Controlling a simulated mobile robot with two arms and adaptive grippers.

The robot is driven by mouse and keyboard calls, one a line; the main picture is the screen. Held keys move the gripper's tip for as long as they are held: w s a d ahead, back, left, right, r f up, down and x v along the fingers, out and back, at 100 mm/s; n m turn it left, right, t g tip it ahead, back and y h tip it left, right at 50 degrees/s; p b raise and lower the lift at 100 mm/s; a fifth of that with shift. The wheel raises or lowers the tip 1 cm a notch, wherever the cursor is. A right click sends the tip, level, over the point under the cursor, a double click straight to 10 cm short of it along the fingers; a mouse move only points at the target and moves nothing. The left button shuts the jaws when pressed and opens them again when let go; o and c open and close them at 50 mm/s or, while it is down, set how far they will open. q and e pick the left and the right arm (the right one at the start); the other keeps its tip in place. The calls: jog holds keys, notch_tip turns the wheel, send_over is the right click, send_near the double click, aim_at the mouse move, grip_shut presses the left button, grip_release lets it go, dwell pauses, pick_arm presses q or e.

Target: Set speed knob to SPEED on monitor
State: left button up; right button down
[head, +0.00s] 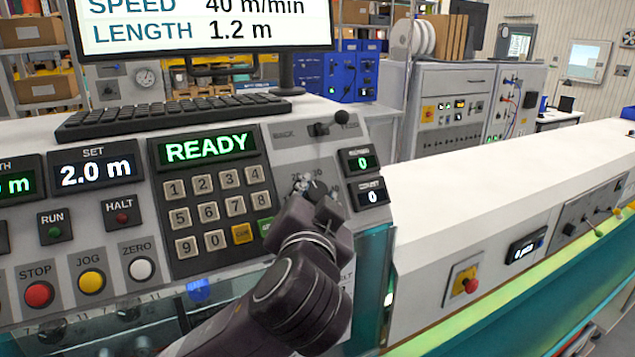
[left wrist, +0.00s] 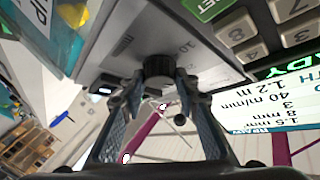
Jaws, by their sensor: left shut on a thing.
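The monitor (head: 205,27) at the top left of the head view reads SPEED 40 m/min and LENGTH 1.2 m. Its screen also shows upside down in the left wrist view (left wrist: 283,97). My left gripper (head: 316,190) is over the sloped panel, right of the keypad, and covers most of the speed knob. In the left wrist view the dark round knob (left wrist: 158,68) sits between the tips of my left gripper (left wrist: 160,84), which is shut on it. Scale numbers show around the knob, but its pointer setting cannot be read. My right gripper is not in view.
The keypad (head: 208,197) with a green READY display is just left of my gripper. A small lever switch (head: 319,129) is above it, and two small displays reading 0 (head: 364,162) are at its right. A keyboard (head: 170,117) lies behind the panel.

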pick_arm(q)
jog(key=m+g+h+p, duration=0.1)
jog(key=m+p, duration=0.2)
jog(key=p, duration=0.1)
jog(key=r+m+g+h+p, duration=0.1)
jog(key=m+g+h+p, duration=0.1)
jog(key=m+p, duration=0.1)
jog(key=shift+a+p, duration=0.15)
jog(key=shift+p, duration=0.5)
jog(key=shift+w+m+g+p, duration=0.1)
jog(key=shift+m+g+p, duration=0.45)
jog(key=shift+m, duration=0.35)
jog(key=m+g, duration=0.2)
jog(key=m, duration=0.1)
jog(key=shift+w+g+h, duration=0.1)
jog(key=shift+g+h, duration=0.25)
jog(key=shift+h, duration=0.05)
jog(key=m+g, duration=0.2)
jog(key=m, duration=0.1)
jog(key=shift+w, duration=0.1)
jog(key=m+g+y, duration=0.1)
jog(key=m+g, duration=0.1)
jog(key=shift+r+m, duration=0.1)
jog(key=shift+m, duration=0.3)
jog(key=shift+w+d+m+g+y, duration=0.1)
jog(key=shift+d+m+g+y, duration=0.1)
jog(key=shift+m+g+y, duration=0.8)
